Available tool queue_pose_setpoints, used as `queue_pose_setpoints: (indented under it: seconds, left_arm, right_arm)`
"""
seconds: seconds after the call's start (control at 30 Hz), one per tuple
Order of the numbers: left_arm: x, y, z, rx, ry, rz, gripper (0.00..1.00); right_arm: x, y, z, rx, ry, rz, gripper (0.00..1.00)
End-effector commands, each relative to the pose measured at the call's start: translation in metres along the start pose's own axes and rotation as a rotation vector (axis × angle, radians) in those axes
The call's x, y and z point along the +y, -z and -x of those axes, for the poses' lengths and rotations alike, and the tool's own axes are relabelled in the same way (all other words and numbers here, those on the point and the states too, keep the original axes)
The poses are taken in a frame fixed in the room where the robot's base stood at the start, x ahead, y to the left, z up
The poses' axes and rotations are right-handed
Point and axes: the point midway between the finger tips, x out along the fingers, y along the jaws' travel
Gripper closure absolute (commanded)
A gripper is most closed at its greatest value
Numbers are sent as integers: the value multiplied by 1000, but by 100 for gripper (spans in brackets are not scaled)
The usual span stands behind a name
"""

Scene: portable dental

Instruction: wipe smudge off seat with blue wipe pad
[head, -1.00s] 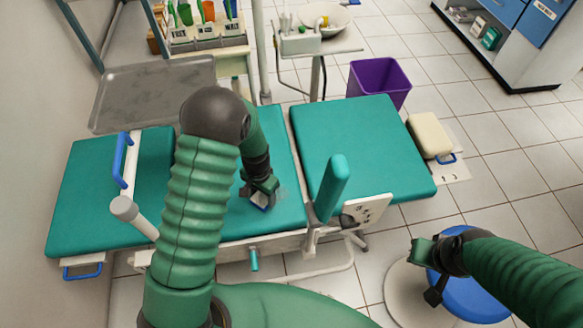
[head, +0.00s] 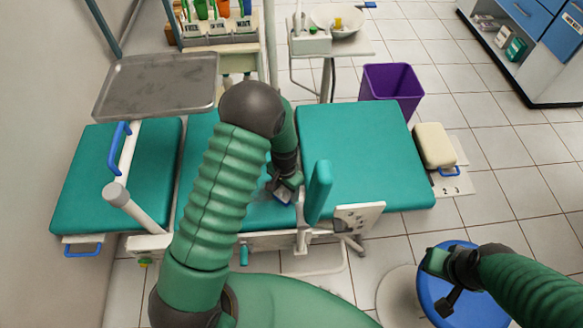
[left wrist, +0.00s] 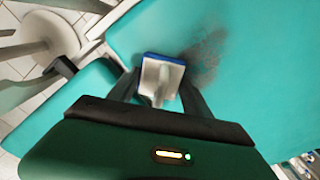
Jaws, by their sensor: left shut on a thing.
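My left gripper (head: 285,192) is shut on the wipe pad, low over the teal seat (head: 200,132) near its right edge and the armrest. In the left wrist view the pad has a white grip (left wrist: 160,82) and a blue underside (left wrist: 150,55), between my fingers. A dark grey smudge (left wrist: 205,54) lies on the seat just right of and beyond the pad. I cannot tell if the pad touches the seat. My right gripper (head: 437,283) looks open and empty, above the blue stool.
An upright teal armrest (head: 319,190) stands close right of my left gripper. A metal tray (head: 155,84) overhangs the chair at left. A white pole (head: 130,160) rises near the seat. A purple bin (head: 392,88) stands behind the chair. The blue stool (head: 458,300) is at lower right.

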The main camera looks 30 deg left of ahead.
Motion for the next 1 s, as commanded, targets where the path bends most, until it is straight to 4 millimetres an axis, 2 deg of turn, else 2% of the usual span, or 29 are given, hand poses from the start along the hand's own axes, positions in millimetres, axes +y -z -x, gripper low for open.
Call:
queue_pose_setpoints:
  seconds: [0.13, 0.7, 1.0]
  left_arm:
    - [1, 1, 24, 1, -1, -1, 81]
    - [5, 8, 74, 0, -1, -1, 81]
    - [5, 9, 80, -1, -1, -1, 81]
  right_arm:
    - [0, 4, 16, 0, 0, 0, 100]
    - [0, 14, 60, 0, 0, 0, 100]
    - [0, 15, 64, 0, 0, 0, 100]
